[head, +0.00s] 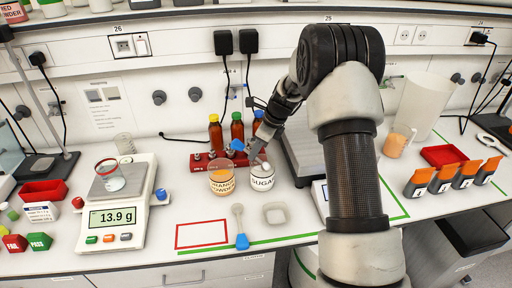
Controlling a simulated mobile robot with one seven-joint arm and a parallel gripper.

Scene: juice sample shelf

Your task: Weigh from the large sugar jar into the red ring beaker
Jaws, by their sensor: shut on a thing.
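The red ring beaker (113,182) stands upright on the pan of the balance (103,222) at the left. Its display reads 13.9 g, and some white material shows low in the beaker. The sugar jar (262,184), labelled SUGAR, stands open at the centre, with white contents. My gripper (249,149) is at the jar's upper left, close to its mouth. It is shut on a tool with a blue part (238,145). The arm and jar hide most of this tool, so I cannot tell whether its end touches the sugar.
A jar of orange powder (222,183) stands close left of the sugar jar. Capped bottles stand behind in a red rack (200,162). A blue-handled spoon (240,228) and a small square dish (276,214) lie in front. Orange-topped containers (442,180) stand at the right.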

